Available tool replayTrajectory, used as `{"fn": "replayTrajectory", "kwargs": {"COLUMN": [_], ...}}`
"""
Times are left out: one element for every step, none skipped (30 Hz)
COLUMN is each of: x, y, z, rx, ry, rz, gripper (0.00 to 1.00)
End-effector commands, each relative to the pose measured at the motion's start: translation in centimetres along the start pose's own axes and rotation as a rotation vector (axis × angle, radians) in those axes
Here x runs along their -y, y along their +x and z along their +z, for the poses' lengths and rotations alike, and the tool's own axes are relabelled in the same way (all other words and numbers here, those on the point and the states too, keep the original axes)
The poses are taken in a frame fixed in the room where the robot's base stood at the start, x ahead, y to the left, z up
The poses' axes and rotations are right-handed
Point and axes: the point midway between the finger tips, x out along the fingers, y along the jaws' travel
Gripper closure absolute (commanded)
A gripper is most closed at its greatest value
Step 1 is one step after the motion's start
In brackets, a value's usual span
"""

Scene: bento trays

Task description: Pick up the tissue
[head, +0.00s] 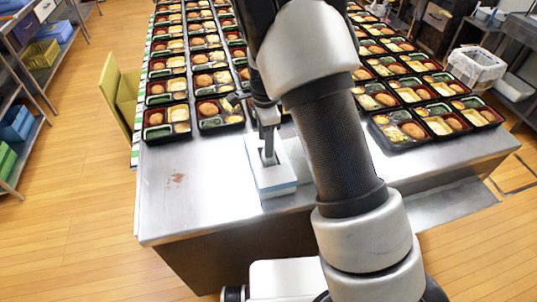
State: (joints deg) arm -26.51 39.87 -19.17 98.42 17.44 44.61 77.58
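A white and pale blue box (273,188), which looks like a tissue box, sits near the front edge of the steel table. A dark slot shows in its top. My gripper (269,155) points down right at this slot, with its fingertips at or just above the box top. The fingers look close together, but I cannot tell whether they are shut or hold a tissue. No separate tissue can be made out. My arm passes just right of the box and hides part of the table.
The steel table (195,205) has bare room left of the box and a reddish-brown smudge there. Many bento trays (165,122) stand in rows behind, on both sides of my arm. A yellow-green chair (122,92) stands at the table's left side.

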Motion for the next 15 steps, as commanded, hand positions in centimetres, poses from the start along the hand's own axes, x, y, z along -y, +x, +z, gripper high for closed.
{"fn": "replayTrajectory", "kwargs": {"x": [-0.1, -0.2, -0.1, -0.1, -0.1, -0.1, -0.1, -0.1, -0.1, 0.0, 0.0, 0.0, 0.0, 0.0, 0.0], "y": [1.1, 1.6, 2.2, 2.6, 3.0, 3.4, 3.6, 3.7, 3.9, 3.9, 4.0, 4.0, 3.9, 3.9, 3.9], "z": [0.0, 0.0, 0.0, 0.0, 0.0, 0.0, 0.0, 0.0, 0.0, 0.0, 0.0, 0.0, 0.0, 0.0, 0.0], "rx": [-0.001, -0.001, -0.001, 0.000, 0.000, 0.000, 0.000, 0.000, 0.000, 0.000, 0.000, 0.000, 0.000, 0.000, 0.000], "ry": [0.000, -0.001, -0.002, -0.002, -0.001, -0.001, -0.001, 0.000, 0.000, 0.000, 0.000, 0.000, -0.001, -0.001, -0.001], "rz": [0.005, 0.005, 0.004, 0.004, 0.004, 0.003, 0.002, 0.002, 0.001, 0.001, 0.001, 0.000, 0.000, 0.000, 0.000], "gripper": [0.52, 0.52, 0.52, 0.52, 0.52, 0.52, 0.52, 0.52, 0.52, 0.52, 0.52, 0.52, 0.52, 0.52, 0.52]}}
